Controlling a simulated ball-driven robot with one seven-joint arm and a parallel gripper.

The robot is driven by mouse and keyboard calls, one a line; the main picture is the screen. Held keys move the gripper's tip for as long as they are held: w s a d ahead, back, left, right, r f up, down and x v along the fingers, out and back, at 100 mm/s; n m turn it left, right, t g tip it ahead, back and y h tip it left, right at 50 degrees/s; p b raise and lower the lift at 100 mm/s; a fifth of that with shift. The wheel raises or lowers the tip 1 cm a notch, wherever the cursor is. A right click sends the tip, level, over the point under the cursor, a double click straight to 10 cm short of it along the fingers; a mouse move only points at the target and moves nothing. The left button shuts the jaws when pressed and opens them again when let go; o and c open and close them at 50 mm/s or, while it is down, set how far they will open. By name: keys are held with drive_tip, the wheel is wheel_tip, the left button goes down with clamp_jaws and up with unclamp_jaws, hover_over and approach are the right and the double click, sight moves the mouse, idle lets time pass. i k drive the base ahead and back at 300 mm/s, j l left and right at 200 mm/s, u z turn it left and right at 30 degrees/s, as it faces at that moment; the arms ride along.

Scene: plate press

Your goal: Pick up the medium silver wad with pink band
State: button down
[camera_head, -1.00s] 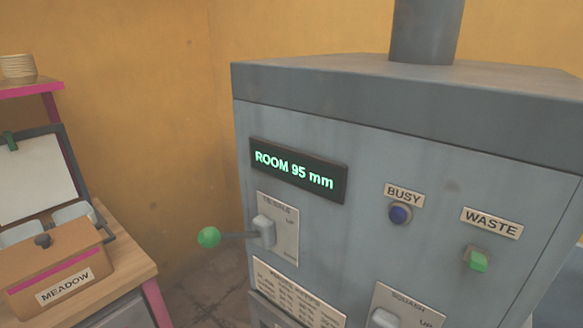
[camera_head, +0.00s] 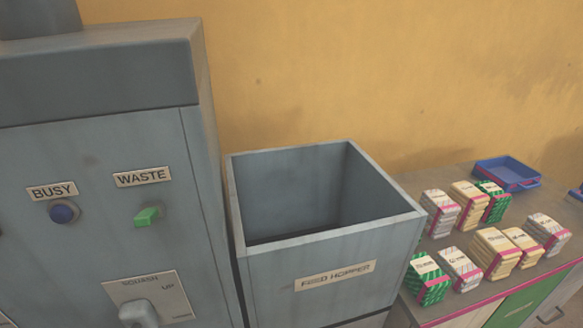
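Three silver-grey wads with pink bands stand on the table at the right. One silver wad (camera_head: 440,212) is at the left of the back group. A second silver wad (camera_head: 460,268) is in the front row, beside a green one. A third silver wad (camera_head: 546,232) is at the right end of the front row. I cannot tell for sure which is the medium one. My gripper is not in view.
The grey press (camera_head: 90,150) fills the left. The open, empty-looking feed hopper (camera_head: 335,272) stands between it and the table (camera_head: 455,308). Cream wads (camera_head: 494,254) and green wads (camera_head: 427,280) stand close around the silver ones. A blue tray (camera_head: 507,174) lies behind.

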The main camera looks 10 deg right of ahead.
sight(542, 230)
drive_tip(key=z, duration=0.9)
